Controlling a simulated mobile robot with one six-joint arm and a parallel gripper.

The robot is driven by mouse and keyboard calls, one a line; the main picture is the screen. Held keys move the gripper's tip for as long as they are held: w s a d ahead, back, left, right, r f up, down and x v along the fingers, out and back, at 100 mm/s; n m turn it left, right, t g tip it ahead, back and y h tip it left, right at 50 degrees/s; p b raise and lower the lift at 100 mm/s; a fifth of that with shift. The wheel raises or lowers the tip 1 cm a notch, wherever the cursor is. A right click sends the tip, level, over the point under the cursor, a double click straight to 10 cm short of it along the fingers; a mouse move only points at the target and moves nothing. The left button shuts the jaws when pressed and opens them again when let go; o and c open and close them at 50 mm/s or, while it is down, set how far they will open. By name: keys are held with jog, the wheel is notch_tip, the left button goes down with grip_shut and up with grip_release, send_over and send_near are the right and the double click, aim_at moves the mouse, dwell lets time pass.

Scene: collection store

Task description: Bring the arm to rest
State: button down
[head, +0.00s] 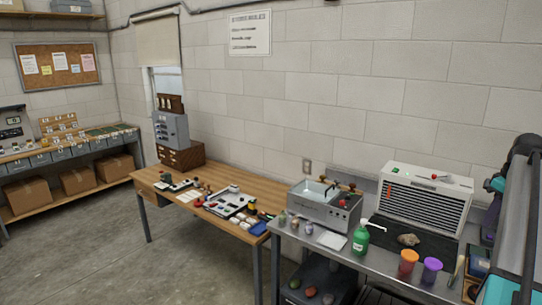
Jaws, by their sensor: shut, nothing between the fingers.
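My gripper is not visible in the head view. Dark, grey and teal parts rise along the right edge of the picture. They may belong to my own arm, but I cannot make out any fingers there.
A steel bench (346,258) holds a sink unit (325,207), a white slatted box (425,197), a green pump bottle (360,239), an orange-lidded jar (407,264) and a purple-lidded jar (430,271). A wooden table (233,178) adjoins it. Open concrete floor (110,255) lies left.

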jog(key=w+a+f+n+g+y+b, duration=0.15)
jog(key=w+a+f, duration=0.25)
jog(key=a+f, duration=0.6)
jog(key=w+a+f+n+g+b, duration=0.1)
jog(key=w+a+f+b, duration=0.45)
jog(key=f, duration=0.85)
jog(key=s+a+f+n+g, duration=0.1)
jog(key=s+a+f+g, duration=0.15)
jog(key=a+f, duration=0.85)
jog(key=s+a+f+g, duration=0.1)
jog(key=s+a+f, duration=0.3)
jog(key=a+f, duration=0.7)
jog(key=s+a+f+g+b, duration=0.1)
jog(key=s+a+f, duration=0.3)
jog(key=s+f, duration=0.25)
jog(key=s+a+f+b, duration=0.2)
jog(key=s+a+f, duration=0.3)
jog(key=f, duration=0.3)
jog(key=s+a+f+g+b, duration=0.1)
jog(key=s+a+f, duration=0.35)
jog(key=f, duration=0.35)
jog(key=s+a+f+m+h+b, duration=0.1)
jog(key=s+a+f+m, duration=0.1)
jog(key=s, duration=0.8)
jog(key=s+a+f+m+h+b, duration=0.1)
jog(key=s+f+m, duration=0.4)
jog(key=s, duration=0.6)
jog(key=shift+s+a+f, duration=0.15)
jog(key=shift+a+f, duration=0.35)
jog(key=shift+f, duration=0.5)
